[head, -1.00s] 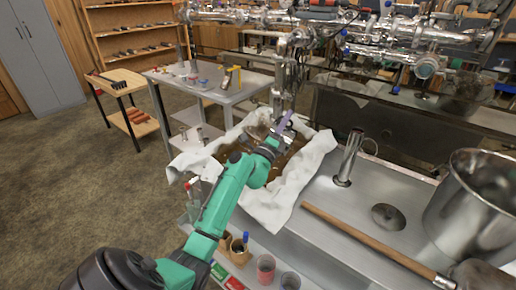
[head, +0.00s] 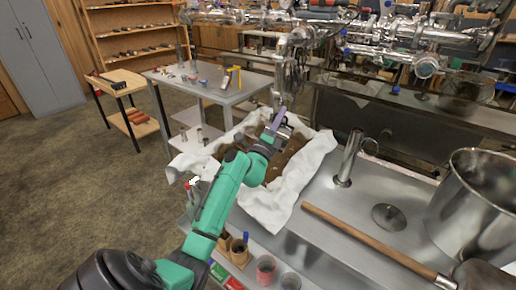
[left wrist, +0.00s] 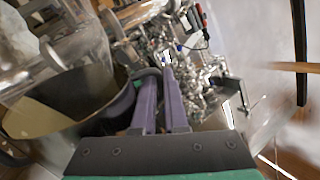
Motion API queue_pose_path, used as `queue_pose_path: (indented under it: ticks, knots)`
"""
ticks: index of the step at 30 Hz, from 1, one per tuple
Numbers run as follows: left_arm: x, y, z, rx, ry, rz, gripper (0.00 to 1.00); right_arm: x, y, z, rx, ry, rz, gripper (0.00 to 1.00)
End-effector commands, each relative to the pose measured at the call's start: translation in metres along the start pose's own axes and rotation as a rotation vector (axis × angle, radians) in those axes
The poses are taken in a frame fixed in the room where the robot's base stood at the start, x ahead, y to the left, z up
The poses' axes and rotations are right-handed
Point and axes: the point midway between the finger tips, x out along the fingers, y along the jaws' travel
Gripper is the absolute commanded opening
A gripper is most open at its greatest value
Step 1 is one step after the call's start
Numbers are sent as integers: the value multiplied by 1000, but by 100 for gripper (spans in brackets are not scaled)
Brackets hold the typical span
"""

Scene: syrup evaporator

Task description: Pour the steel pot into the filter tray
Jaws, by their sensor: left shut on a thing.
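The filter tray is lined with white cloth (head: 278,203) and holds brown liquid (head: 287,167) in the head view. My left gripper (head: 278,121) is over the back part of the tray, with its purple fingers pointing up and away. In the left wrist view the fingers (left wrist: 158,98) are shut at the rim or handle of a dark-walled round vessel (left wrist: 75,90), seemingly the steel pot. A pale tan area shows inside or beyond it. In the head view my wrist mostly hides this vessel, so its tilt is unclear. My right gripper is not in view.
A large steel pot (head: 478,212) stands on the steel counter (head: 335,208) at right. A grey side table (head: 205,82) is beyond the tray.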

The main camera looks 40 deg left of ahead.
Motion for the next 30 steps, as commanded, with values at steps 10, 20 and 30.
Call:
queue_pose_path:
  ticks: [10, 20, 30]
  knots:
    - [0, -1, 8, -34, -19, -3, 0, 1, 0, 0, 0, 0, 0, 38]
    - [0, -1, 15, -67, -36, -4, 0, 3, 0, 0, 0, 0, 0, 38]
    - [1, -2, 20, -101, -53, -4, 0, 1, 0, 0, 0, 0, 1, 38]
